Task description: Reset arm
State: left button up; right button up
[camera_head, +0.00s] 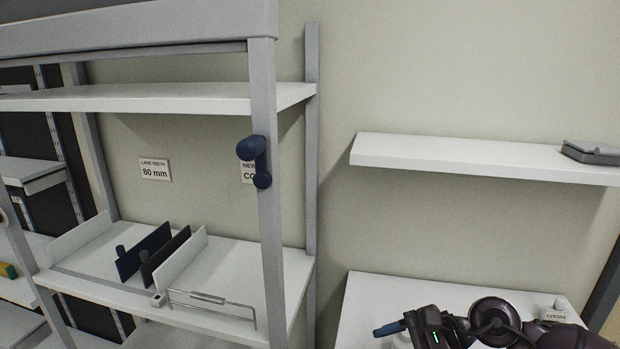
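My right arm comes in from the lower right, over a white counter (370,295). Its gripper (402,327) points left, with a dark blue piece at its tip. I cannot tell whether this blue piece is a finger or something held, nor whether the gripper is open or shut. A pale round object shows partly below it, mostly hidden. My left arm and gripper are not in view.
A grey-framed rack (268,200) stands left, with dark and white dividers (150,255) and a wire piece (212,305) on its shelf. A dark blue knob (255,150) sticks out from its post. A wall shelf (450,152) holds a grey item (592,152). A cocoa container (556,312) stands behind my arm.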

notch_tip(320, 180, up, 8)
jog(key=a+f+m+t+y, duration=0.1)
jog(key=m+t+y, duration=0.4)
jog(key=m+t, duration=0.85)
jog(key=d+f+m+t+h, duration=0.2)
jog(key=d+m+h, duration=0.4)
jog(key=m, duration=0.7)
jog(key=d+f+m+t+h, duration=0.1)
jog(key=d+m+t+h, duration=0.25)
jog(key=m+h, duration=0.75)
jog(key=s+d+f+m+g+h, duration=0.3)
jog(key=s+d+f+m+g, duration=0.6)
jog(key=m, duration=0.5)
jog(key=s+a+f+m+g+y, duration=0.25)
jog(key=s+f+m+g, duration=0.55)
jog(key=s, duration=0.5)
jog(key=w+a+f+t, duration=0.1)
jog(key=w+f+t, duration=0.6)
jog(key=f, duration=0.3)
jog(key=shift+f+n+t, duration=0.35)
jog(key=shift+n+t, duration=0.1)
jog(key=shift+t, duration=0.15)
